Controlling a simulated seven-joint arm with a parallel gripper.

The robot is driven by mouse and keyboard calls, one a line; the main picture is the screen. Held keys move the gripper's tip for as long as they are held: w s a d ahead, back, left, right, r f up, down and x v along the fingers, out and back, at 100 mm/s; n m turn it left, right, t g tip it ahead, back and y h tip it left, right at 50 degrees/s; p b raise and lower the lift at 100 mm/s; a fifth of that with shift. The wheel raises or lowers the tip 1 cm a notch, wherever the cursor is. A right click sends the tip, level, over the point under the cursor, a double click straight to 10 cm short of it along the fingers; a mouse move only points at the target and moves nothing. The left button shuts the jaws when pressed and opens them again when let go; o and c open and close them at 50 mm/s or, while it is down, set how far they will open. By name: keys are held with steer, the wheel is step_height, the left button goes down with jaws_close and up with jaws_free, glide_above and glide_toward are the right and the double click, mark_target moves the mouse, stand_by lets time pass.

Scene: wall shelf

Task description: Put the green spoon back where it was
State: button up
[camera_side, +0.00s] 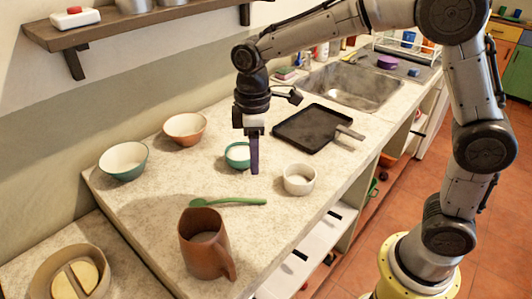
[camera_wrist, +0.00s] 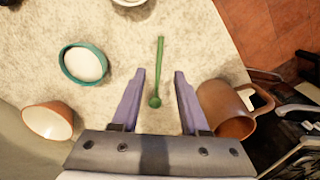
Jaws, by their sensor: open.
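The green spoon (camera_side: 232,201) lies flat on the speckled pale counter (camera_side: 165,215), behind the brown jug (camera_side: 203,247). Its round head points left and its handle right. My gripper (camera_side: 254,169) points down over the counter, apart from the spoon. In the wrist view, the open fingers of my gripper (camera_wrist: 159,74) stand on either side of the spoon (camera_wrist: 159,58) as seen from above, with nothing held. The spoon's head lies between the fingers in that view and its handle runs up away from them.
A small teal bowl (camera_side: 237,162) and a white cup (camera_side: 299,186) stand near my gripper. A teal bowl (camera_side: 122,170) and an orange-brown bowl (camera_side: 184,138) stand along the wall. A black tray (camera_side: 309,128) lies before the sink (camera_side: 352,87). A wooden shelf (camera_side: 150,22) hangs above.

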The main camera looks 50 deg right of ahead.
steer(key=s+d+r+m+t, duration=0.3)
steer(key=s+d+r+m, duration=0.3)
steer(key=s, duration=0.5)
steer(key=s+d+m+t, duration=0.2)
steer(key=s+d+m, duration=0.1)
steer(key=s, duration=0.7)
steer(key=shift+s+d+f+t, duration=0.15)
steer(key=shift+s+d+t, duration=0.15)
steer(key=shift+s+d, duration=0.15)
steer(key=shift+c, duration=0.2)
stand_by(0.4)
steer(key=shift+c, duration=0.8)
